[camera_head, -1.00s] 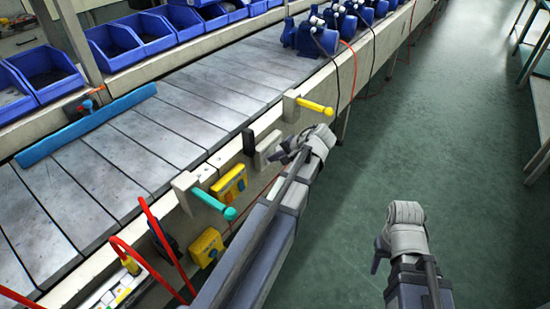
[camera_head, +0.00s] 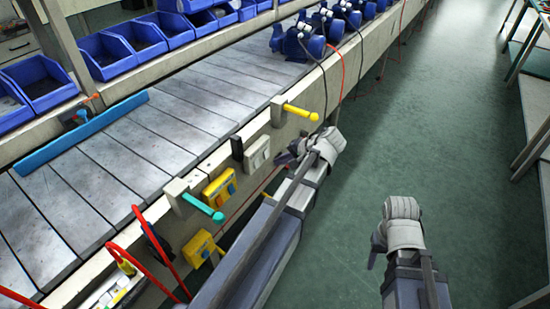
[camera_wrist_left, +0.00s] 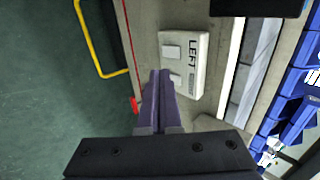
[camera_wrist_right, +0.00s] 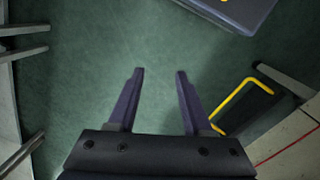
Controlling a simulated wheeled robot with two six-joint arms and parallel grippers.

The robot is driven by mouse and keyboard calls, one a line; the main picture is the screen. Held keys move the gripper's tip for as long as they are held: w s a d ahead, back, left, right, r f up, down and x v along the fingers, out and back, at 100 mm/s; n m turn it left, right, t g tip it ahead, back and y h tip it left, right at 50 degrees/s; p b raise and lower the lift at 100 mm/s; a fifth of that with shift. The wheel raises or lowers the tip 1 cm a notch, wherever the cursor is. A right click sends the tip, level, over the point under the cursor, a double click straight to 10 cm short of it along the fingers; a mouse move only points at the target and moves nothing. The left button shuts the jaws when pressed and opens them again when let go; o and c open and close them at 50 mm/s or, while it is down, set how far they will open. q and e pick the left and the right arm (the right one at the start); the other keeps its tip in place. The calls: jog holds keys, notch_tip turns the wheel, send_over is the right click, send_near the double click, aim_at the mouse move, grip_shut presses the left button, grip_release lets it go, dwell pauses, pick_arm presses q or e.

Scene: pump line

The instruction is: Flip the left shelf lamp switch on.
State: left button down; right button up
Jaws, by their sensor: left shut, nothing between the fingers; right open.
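The lamp switch is a white plate (camera_head: 257,153) on the side of the conveyor frame. In the left wrist view the plate reads "LEFT" (camera_wrist_left: 196,62) and has two small pale raised pieces, one partly behind my fingertips. My left gripper (camera_head: 283,157) is shut and empty, just right of the plate in the head view with a small gap. In the left wrist view its fingertips (camera_wrist_left: 160,73) overlap the plate's edge; contact cannot be told. The lamp is not identifiable. My right gripper (camera_wrist_right: 158,72) is open and empty over the floor, away from the conveyor.
A yellow-handled lever (camera_head: 300,112) and a teal-handled lever (camera_head: 204,208) stick out from the conveyor's side. Yellow switch boxes (camera_head: 219,188) sit below, with red hoses (camera_head: 150,240) nearby. Blue pumps (camera_head: 298,42) stand on the belt.

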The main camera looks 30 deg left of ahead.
pick_arm(q)
jog(key=shift+p+v, duration=1.5)
jog(key=shift+v, duration=1)
jog(key=shift+a+r, duration=0.1)
jog(key=shift+r, duration=0.05)
